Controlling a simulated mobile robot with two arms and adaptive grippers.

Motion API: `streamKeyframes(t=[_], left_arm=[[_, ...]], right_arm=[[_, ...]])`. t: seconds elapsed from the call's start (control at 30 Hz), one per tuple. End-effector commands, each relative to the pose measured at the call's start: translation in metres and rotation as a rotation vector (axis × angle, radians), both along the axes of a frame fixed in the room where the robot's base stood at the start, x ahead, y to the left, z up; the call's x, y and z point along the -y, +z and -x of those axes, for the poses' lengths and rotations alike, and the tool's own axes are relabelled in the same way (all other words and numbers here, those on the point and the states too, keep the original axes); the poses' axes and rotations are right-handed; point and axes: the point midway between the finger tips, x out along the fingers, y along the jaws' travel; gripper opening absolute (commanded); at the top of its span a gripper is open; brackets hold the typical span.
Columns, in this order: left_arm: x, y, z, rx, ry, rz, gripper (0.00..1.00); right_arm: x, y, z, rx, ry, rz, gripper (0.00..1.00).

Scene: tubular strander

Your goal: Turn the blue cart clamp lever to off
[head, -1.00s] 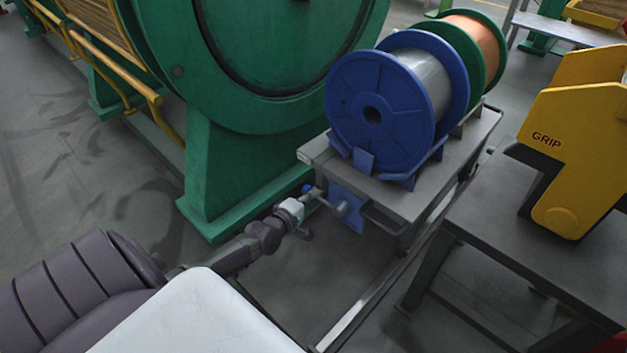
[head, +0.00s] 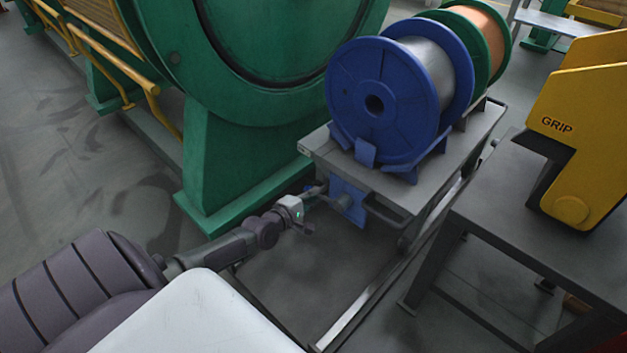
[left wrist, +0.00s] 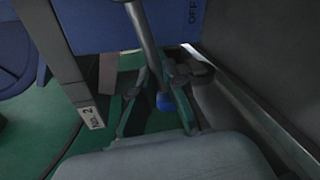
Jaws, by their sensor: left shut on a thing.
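The blue clamp plate (head: 347,201) is on the near end of the cart, below the blue reel. In the left wrist view, the grey lever rod (left wrist: 141,30) runs down from the top and ends in a blue knob (left wrist: 164,102). My left gripper (head: 316,192) is at the lever beside the plate; in the left wrist view its fingers (left wrist: 160,74) are on either side of the rod just above the knob, shut on the lever. The word OFF (left wrist: 193,12) shows on the blue plate. The knob is hidden in the head view. My right gripper is out of view.
The grey cart (head: 405,190) carries a blue reel (head: 352,85) and a green reel (head: 490,45). A large green machine (head: 225,165) stands close on the left. A grey table (head: 500,215) with a yellow GRIP unit (head: 585,130) is on the right. Floor is open at far left.

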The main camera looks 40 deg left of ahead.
Motion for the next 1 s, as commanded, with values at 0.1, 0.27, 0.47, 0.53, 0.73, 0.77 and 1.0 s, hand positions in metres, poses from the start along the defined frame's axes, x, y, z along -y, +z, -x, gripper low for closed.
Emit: streamKeyframes(t=[0.1, 0.27, 0.47, 0.53, 0.73, 0.77, 1.0], left_arm=[[0.001, -0.002, 0.0, -0.003, 0.0, 0.004, 0.26], [0.001, -0.001, 0.0, -0.002, 0.0, 0.003, 0.37], [0.001, -0.001, 0.001, -0.002, 0.0, 0.002, 0.37], [0.001, -0.001, 0.005, -0.002, 0.0, 0.003, 0.37], [0.001, 0.005, 0.035, -0.004, 0.0, 0.003, 0.37], [0.001, 0.006, 0.042, -0.006, -0.001, 0.004, 0.37], [0.001, 0.018, 0.09, -0.006, -0.001, 0.002, 0.37]], right_arm=[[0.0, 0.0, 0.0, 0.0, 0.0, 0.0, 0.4], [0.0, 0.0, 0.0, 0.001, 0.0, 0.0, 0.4], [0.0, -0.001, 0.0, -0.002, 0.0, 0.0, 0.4], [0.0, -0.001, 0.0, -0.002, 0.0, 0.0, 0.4], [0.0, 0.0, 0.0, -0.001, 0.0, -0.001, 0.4], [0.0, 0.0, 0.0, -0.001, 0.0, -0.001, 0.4], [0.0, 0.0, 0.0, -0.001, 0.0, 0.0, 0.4]])
